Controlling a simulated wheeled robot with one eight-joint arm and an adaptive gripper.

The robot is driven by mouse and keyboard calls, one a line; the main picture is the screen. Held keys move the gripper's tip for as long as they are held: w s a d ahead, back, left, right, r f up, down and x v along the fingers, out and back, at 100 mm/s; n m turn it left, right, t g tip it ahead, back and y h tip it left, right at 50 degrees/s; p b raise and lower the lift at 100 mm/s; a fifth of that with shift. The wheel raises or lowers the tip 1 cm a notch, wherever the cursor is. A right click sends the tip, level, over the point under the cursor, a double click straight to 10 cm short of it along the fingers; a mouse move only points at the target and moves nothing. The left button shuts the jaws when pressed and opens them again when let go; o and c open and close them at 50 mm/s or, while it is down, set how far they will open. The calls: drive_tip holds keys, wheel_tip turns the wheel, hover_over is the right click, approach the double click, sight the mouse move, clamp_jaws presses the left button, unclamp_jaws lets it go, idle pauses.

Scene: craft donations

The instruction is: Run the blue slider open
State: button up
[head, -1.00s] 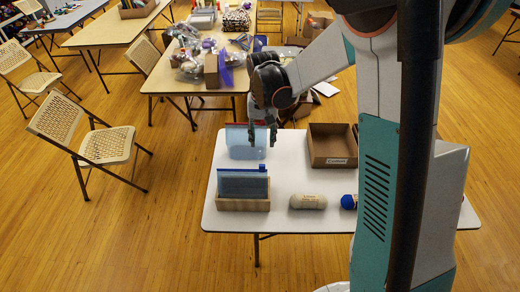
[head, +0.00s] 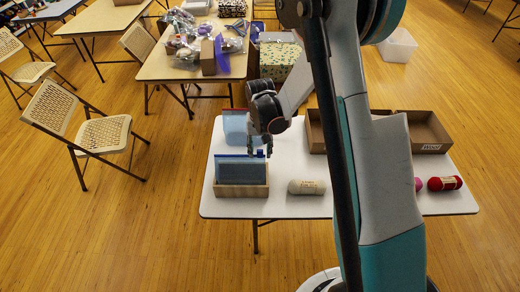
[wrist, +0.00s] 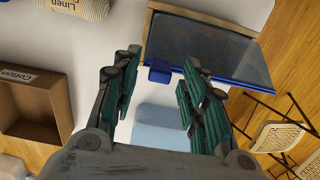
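A dark blue-grey pouch (head: 240,171) with a blue top strip stands upright in a wooden holder (head: 241,190) at the table's front left. It also shows in the wrist view (wrist: 215,48). The blue slider (wrist: 160,71) is a small block at the left end of the strip in the wrist view; this is the right end in the head view (head: 260,153). My gripper (head: 262,149) points down over that end. In the wrist view my gripper (wrist: 161,62) is open, with the slider appearing between its spread fingers. Contact cannot be told.
A light blue pouch (head: 235,126) stands behind the holder. A cream yarn roll (head: 306,187) lies to its right, with red yarn (head: 445,183) farther right. Cardboard boxes (head: 428,133) stand at the back right. A folding chair (head: 100,131) is left of the table.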

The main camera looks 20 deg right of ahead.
drive_tip(key=shift+f, duration=0.1)
drive_tip(key=shift+c, duration=0.6)
clamp_jaws()
drive_tip(key=w+a+b, duration=0.2)
drive_tip(key=w+a, duration=0.2)
drive_tip(key=a, duration=0.9)
drive_tip(key=shift+w+a+b, duration=0.2)
drive_tip(key=shift+a+b, duration=0.1)
drive_tip(key=shift+b, duration=0.05)
drive_tip(key=shift+o, duration=0.6)
unclamp_jaws()
